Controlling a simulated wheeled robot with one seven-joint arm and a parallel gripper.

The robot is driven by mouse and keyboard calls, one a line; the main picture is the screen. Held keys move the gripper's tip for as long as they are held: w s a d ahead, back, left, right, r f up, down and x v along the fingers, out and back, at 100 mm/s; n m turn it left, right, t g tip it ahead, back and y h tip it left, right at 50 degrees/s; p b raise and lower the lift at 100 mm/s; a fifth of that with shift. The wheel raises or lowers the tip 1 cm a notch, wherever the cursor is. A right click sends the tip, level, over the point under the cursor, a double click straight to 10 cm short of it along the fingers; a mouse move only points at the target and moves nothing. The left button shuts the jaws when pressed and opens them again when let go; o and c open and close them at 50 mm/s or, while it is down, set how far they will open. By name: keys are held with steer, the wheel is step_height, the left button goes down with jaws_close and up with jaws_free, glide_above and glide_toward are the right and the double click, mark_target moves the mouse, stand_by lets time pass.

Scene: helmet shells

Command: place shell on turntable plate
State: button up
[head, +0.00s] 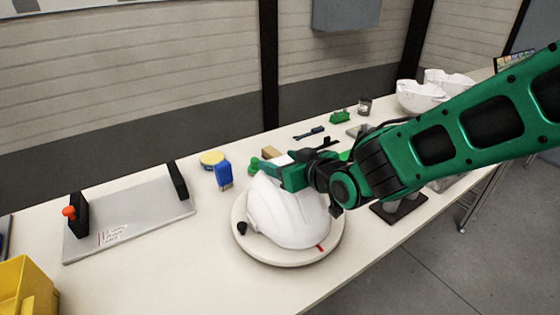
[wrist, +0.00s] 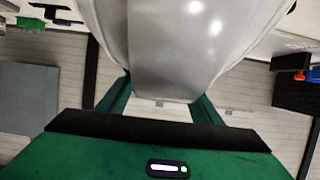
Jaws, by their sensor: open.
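A white helmet shell (head: 287,217) sits dome up on the round, pale turntable plate (head: 263,257) in the head view. The plate's rim shows around its front and left, with a red mark at the front right. My gripper (head: 272,172) is at the top of the shell's far side, and my arm hides part of the shell's right. In the wrist view the shell (wrist: 160,45) fills the upper middle. My open gripper (wrist: 160,100) has one green finger on each side of the shell's edge. I cannot tell whether the fingers touch it.
A grey plate (head: 130,225) with black end posts lies to the left, and a yellow bin (head: 25,288) at the front left. A blue bottle (head: 224,174) stands behind the turntable. White shells (head: 420,95) sit at the far right.

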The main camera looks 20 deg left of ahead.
steer(key=v, duration=1.1)
steer(key=shift+w+d, duration=0.1)
steer(key=w+d+f+m+h, duration=0.2)
steer(key=w+d+h, duration=0.1)
steer(key=d, duration=0.7)
steer(key=w+d+f+m+h, duration=0.2)
steer(key=w+d+h, duration=0.1)
steer(key=d, duration=0.8)
steer(key=s+d+f+m+g+h, duration=0.1)
steer(key=s+d+m+g+h, duration=0.2)
steer(key=d, duration=1)
steer(key=s+d+f+m+g+h, duration=0.15)
steer(key=s+d+m, duration=0.25)
steer(key=s+d, duration=0.6)
steer(key=s+d+m+g, duration=0.2)
steer(key=s+d, duration=0.1)
steer(key=s, duration=0.3)
steer(key=s+d+m+g, duration=0.2)
steer(key=s+d+m, duration=0.1)
steer(key=s, duration=0.4)
steer(key=shift+s+d+r, duration=0.25)
steer(key=shift+d+r, duration=0.1)
steer(key=shift+d, duration=0.15)
steer(key=shift+g+y, duration=0.25)
